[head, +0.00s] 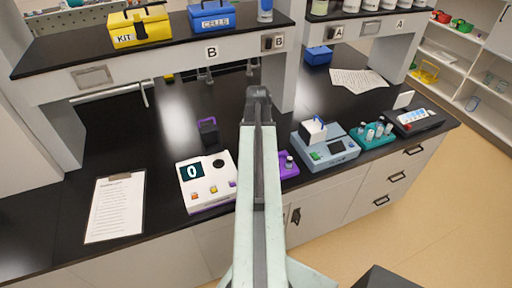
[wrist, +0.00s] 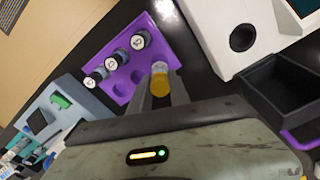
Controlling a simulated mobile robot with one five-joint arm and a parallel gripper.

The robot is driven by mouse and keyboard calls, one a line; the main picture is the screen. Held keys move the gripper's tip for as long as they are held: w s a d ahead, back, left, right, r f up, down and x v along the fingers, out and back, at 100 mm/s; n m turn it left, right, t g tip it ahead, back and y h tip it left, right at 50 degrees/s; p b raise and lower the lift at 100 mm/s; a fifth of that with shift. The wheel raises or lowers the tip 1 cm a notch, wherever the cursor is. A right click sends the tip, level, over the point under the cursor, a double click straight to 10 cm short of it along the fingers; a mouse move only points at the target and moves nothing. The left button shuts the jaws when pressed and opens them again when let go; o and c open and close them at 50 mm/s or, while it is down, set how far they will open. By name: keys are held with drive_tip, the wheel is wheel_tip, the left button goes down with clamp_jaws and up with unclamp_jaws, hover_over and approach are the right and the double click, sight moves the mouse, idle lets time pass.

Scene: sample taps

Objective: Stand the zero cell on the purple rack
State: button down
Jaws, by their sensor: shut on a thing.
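My gripper (wrist: 160,92) is shut on a small vial with amber contents and a pale top (wrist: 160,80), which I take to be the zero cell; I can read no label on it. The purple rack (wrist: 120,88) is beside it, up and left in the wrist view. Three dark vials with white marked caps (wrist: 118,57) stand in the rack. Empty dark holes show on the side nearer my gripper. The held vial appears just off the rack's edge; its height is unclear. In the head view my arm hides part of the purple rack (head: 289,170) and my gripper.
A white instrument (head: 209,185) displaying 0 stands left of the rack, with a dark box with purple handle (head: 208,130) behind. A blue-grey device (head: 328,150) and teal rack (head: 372,140) stand right. A clipboard (head: 115,208) lies at left. Shelves overhang the bench's back.

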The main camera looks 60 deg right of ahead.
drive_tip(key=shift+f+b, duration=1)
drive_tip(key=shift+f, duration=0.45)
drive_tip(key=shift+f, duration=0.1)
drive_tip(key=shift+f+b, duration=0.7)
drive_tip(key=shift+b, duration=0.1)
drive_tip(key=shift+f, duration=0.1)
drive_tip(key=shift+f+b, duration=0.7)
drive_tip(key=shift+b, duration=0.1)
drive_tip(key=c, duration=0.5)
unclamp_jaws()
